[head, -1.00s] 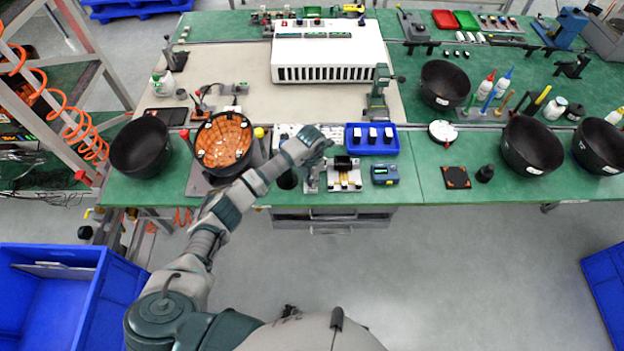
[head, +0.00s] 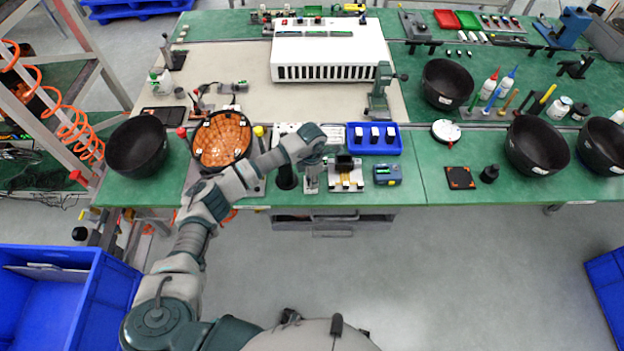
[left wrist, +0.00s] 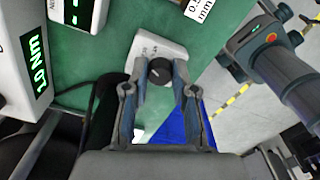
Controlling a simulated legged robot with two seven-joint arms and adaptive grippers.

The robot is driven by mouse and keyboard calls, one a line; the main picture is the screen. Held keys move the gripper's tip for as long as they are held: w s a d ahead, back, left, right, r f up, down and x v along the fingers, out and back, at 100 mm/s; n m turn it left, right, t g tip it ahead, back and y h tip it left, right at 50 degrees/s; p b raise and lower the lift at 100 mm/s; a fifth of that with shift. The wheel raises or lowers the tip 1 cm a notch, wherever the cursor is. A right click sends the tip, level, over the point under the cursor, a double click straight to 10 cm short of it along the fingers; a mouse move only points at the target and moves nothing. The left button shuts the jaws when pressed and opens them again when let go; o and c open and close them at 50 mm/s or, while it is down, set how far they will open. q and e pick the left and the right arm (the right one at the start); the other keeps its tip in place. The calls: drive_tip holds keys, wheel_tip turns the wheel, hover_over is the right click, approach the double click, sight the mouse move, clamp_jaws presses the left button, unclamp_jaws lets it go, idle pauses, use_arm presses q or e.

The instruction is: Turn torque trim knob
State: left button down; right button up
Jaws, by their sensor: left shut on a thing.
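In the head view my left gripper (head: 327,153) is at the front edge of the green bench, and hides the knob there. A white unit with a green Nm display (left wrist: 40,65) stands at the left of the wrist view. My right gripper is not in view.
A black bowl (head: 137,147) stands at the left. The floor in front of the bench is open.

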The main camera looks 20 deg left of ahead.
use_arm(q)
drive_tip(key=shift+s+a+f, duration=0.1)
drive_tip(key=shift+f, duration=0.05)
drive_tip(key=c, duration=0.9)
unclamp_jaws()
drive_tip(key=shift+c, duration=0.2)
wheel_tip(320, 180, up, 12)
